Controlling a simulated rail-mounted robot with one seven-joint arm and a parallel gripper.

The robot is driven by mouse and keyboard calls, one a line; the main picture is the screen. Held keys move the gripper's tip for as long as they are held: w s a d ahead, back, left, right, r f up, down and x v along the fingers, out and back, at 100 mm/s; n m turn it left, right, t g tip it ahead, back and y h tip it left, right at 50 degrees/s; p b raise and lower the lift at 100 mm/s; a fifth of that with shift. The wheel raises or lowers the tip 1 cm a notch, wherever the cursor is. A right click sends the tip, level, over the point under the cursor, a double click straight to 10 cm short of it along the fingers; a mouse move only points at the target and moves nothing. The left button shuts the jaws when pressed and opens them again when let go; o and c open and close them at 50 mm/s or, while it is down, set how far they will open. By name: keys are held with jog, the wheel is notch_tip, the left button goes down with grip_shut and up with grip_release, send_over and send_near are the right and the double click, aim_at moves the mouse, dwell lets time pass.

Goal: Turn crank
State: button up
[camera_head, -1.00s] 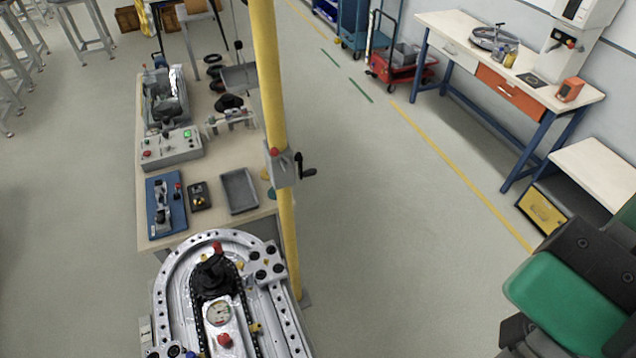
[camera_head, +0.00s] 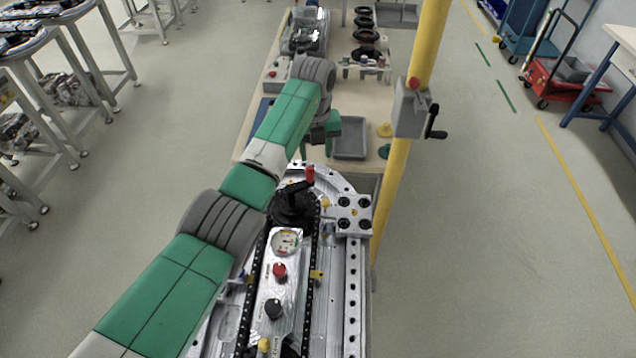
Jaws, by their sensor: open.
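A black crank handle (camera_head: 436,124) sticks out from the right side of a grey box (camera_head: 409,110), which is fixed to the upright yellow pole (camera_head: 394,190). My green and grey arm reaches up from the lower left.
A workbench behind the track holds a grey tray (camera_head: 350,138), a control box and black rings (camera_head: 366,37). A red cart (camera_head: 563,83) stands at the upper right. Metal-legged tables stand at the left. The floor right of the pole is clear.

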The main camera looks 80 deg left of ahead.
aim_at(310, 167)
jog(key=shift+s+a+f, duration=0.1)
jog(key=shift+s+f, duration=0.2)
jog(key=shift+s, duration=0.55)
notch_tip(310, 167, down, 8)
jog(key=shift+w+r+b, duration=0.1)
jog(key=shift+b, duration=0.4)
jog(key=shift+c, duration=0.3)
grip_shut()
